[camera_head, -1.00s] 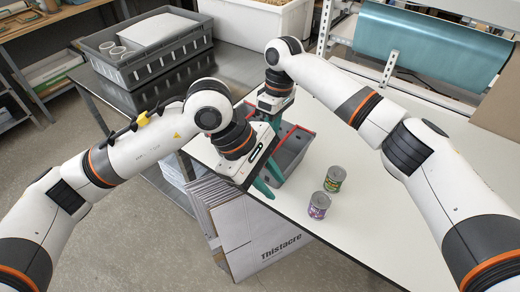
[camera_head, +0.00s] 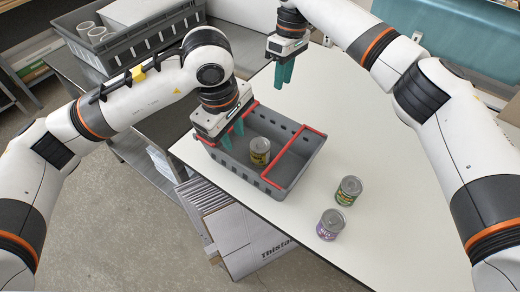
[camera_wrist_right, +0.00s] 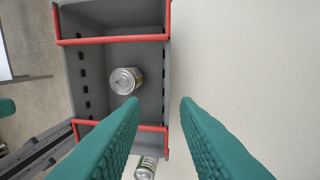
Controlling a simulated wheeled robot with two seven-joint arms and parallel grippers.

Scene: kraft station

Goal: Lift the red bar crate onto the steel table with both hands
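The red bar crate (camera_head: 292,182) is a grey open bin with red bars, standing on the white table. A can (camera_head: 260,151) stands inside it; it also shows in the right wrist view (camera_wrist_right: 125,80). My left gripper (camera_head: 232,134) is open at the crate's left end, its fingers close to the red bar there; contact is unclear. My right gripper (camera_head: 283,73) is open and empty, behind the crate and apart from it. In the right wrist view, its fingers (camera_wrist_right: 160,110) are spread with nothing between them. The steel table (camera_head: 168,128) is at the left, partly hidden by my left arm.
Two cans (camera_head: 348,190) (camera_head: 331,224) stand on the white table (camera_head: 400,215) to the right of the crate. Another grey crate (camera_head: 125,50) occupies the steel table's back. Flattened cardboard (camera_head: 250,240) stands below the white table's front edge.

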